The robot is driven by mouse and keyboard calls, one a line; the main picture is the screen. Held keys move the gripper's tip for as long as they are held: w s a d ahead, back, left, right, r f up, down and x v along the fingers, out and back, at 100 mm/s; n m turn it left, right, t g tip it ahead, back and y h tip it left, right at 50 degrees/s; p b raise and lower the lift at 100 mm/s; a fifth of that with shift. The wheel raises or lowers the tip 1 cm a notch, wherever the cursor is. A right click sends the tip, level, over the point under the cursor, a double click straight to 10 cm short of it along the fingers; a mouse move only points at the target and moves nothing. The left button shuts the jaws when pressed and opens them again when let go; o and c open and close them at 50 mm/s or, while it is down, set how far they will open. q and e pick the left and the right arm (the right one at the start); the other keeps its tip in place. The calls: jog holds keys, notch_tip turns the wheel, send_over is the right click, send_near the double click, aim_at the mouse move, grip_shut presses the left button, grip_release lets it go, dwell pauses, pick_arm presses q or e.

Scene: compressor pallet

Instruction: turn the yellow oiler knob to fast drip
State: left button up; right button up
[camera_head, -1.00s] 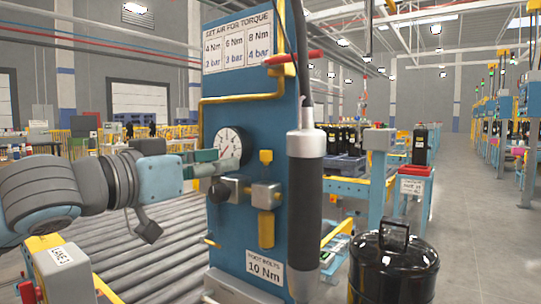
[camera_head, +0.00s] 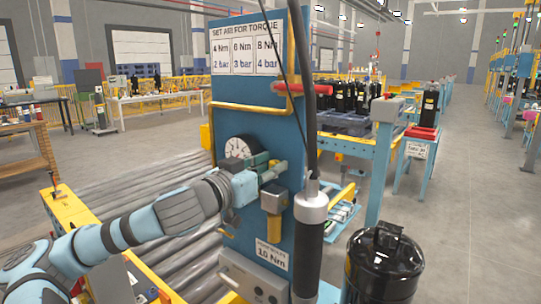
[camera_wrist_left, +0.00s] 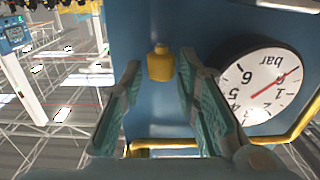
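The yellow oiler knob (camera_wrist_left: 160,65) shows in the left wrist view, upright against the blue panel and between the two teal fingers of my left gripper (camera_wrist_left: 157,85). The fingers are apart, with a gap on each side of the knob. The yellow oiler bowl (camera_head: 273,201) shows below the gripper. The right gripper is not in view.
The gauge (camera_wrist_left: 264,84) appears upside down beside one finger in the wrist view. A red handle (camera_head: 303,89) juts from the panel's right edge. A black tool (camera_head: 309,250) hangs in front of the panel. A black tank (camera_head: 385,268) stands at right.

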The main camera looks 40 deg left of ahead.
pick_arm(q)
jog(key=shift+s, duration=0.1)
grip_shut()
jog(key=shift+a+f, duration=0.1)
dwell(1.1)
grip_release()
